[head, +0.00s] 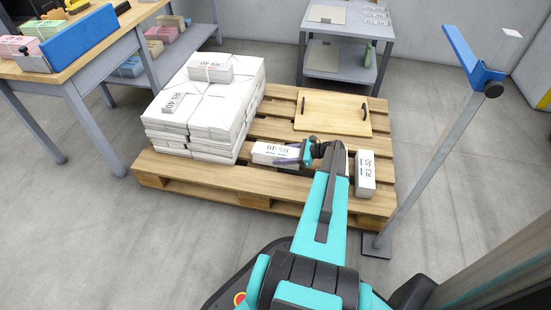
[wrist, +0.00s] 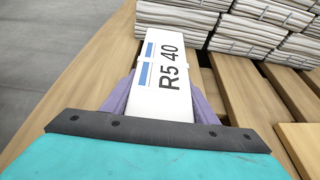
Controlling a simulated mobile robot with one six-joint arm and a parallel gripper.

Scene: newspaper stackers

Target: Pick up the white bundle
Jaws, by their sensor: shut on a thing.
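A white bundle (head: 272,153) marked R5 40, with blue stripes, is at the front middle of the wooden pallet. My gripper (head: 291,154) is shut on its near end. In the wrist view the bundle (wrist: 165,75) lies between the two purple fingers of my gripper (wrist: 160,104), its far end pointing at the newspaper stack. I cannot tell whether it rests on the slats or is just above them. Another white bundle (head: 365,173), marked R3 40, lies to the right of my gripper.
The newspaper stack (head: 226,139) fills the left of the pallet (head: 215,182). A wooden board (head: 332,113) with black handles lies at the back right. A post (head: 431,155) with a blue bracket stands right of the pallet. A workbench (head: 82,50) is at left, a grey cart (head: 349,28) behind.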

